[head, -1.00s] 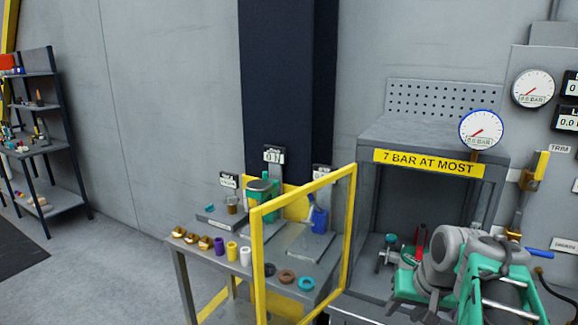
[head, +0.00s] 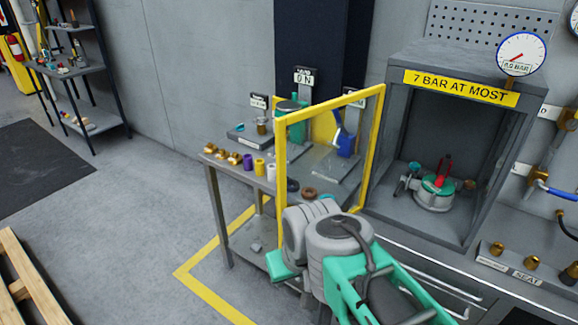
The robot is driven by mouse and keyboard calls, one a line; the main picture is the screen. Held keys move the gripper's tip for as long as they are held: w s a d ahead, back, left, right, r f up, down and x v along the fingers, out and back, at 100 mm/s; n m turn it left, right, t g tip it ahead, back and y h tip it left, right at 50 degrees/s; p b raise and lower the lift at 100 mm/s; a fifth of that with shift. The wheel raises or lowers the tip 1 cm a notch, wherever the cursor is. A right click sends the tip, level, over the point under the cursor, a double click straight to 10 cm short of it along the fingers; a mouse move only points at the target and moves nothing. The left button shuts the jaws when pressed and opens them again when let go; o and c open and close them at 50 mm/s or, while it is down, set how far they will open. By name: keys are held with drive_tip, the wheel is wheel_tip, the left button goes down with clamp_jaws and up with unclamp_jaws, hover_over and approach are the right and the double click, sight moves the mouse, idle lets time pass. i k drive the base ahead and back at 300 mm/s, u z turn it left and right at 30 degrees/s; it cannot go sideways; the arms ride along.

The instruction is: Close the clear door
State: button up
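The clear door (head: 330,104) is a see-through panel in a yellow frame. It stands swung open at the left of the grey test cabinet (head: 390,150), with its right upright by the cabinet's left front post. Its free left side reaches out in front of the small work table. The cabinet front is uncovered, and a green and grey valve actuator (head: 435,190) with a red part on top stands inside. My grey and green arm is in front of the door's lower edge and hides part of it. My gripper's fingertips cannot be made out.
The work table (head: 222,210) behind the door holds brass, purple and yellow fittings. A ledge (head: 520,262) with brass parts runs to the right of the cabinet. A wooden pallet (head: 28,285) lies at lower left. Open floor lies between pallet and table.

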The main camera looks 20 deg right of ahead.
sight(281, 124)
drive_tip(key=u, duration=1.6)
drive_tip(key=i, duration=1.75)
drive_tip(key=z, duration=3.85)
drive_tip(key=k, duration=0.5)
drive_tip(key=u, duration=0.9)
drive_tip(key=i, duration=0.4)
drive_tip(key=u, duration=1.05)
